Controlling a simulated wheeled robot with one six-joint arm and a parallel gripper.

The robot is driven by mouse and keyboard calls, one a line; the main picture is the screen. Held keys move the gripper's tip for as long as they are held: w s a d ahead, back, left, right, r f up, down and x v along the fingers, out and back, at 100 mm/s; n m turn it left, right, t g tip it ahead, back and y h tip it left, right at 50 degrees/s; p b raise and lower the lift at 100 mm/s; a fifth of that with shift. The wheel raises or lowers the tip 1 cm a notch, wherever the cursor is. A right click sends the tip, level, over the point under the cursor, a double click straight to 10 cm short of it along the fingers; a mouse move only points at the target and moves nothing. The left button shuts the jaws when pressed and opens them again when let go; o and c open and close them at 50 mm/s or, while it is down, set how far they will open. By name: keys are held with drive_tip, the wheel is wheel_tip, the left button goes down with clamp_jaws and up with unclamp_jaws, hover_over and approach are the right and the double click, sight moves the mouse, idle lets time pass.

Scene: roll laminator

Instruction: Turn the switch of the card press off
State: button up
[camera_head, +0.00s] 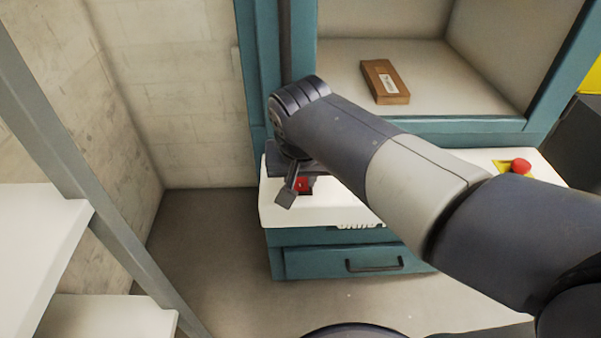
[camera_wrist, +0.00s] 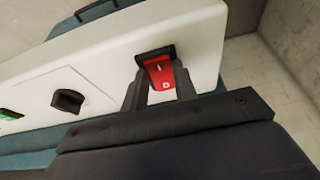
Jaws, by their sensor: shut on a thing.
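The card press is a teal cabinet (camera_head: 291,240) with a white front panel (camera_head: 275,207). Its switch (camera_head: 303,185) is a small red piece on the panel, partly hidden by my gripper (camera_head: 298,186) in the head view. In the wrist view the red switch (camera_wrist: 160,72) sits in a black frame and shows a white round mark at its near end. The dark fingers of my gripper (camera_wrist: 159,80) stand on either side of the switch, shut on it. I cannot tell from its tilt which way it is set.
A black knob (camera_wrist: 68,100) and a green control (camera_wrist: 10,114) are on the same panel. A red button on a yellow plate (camera_head: 520,166) is at its right. A brown box (camera_head: 384,82) lies inside the cabinet. White shelves (camera_head: 95,315) stand at left.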

drive_tip(key=shift+w+r+g+p, duration=0.25)
drive_tip(key=shift+g+p, duration=0.35)
drive_tip(key=shift+p, duration=1.1)
drive_tip(key=shift+w+r+g+p, duration=0.1)
drive_tip(key=shift+r+g+p, duration=0.35)
drive_tip(key=shift+p, duration=1.2)
drive_tip(key=shift+w+f+g+p, duration=0.2)
drive_tip(key=shift+g+p, duration=0.25)
drive_tip(key=shift+p, duration=0.35)
drive_tip(key=shift+f+p, duration=0.15)
drive_tip(key=shift+p, duration=0.15)
drive_tip(key=o, duration=1)
drive_tip(key=shift+f+b, duration=0.2)
drive_tip(key=shift+b, duration=0.3)
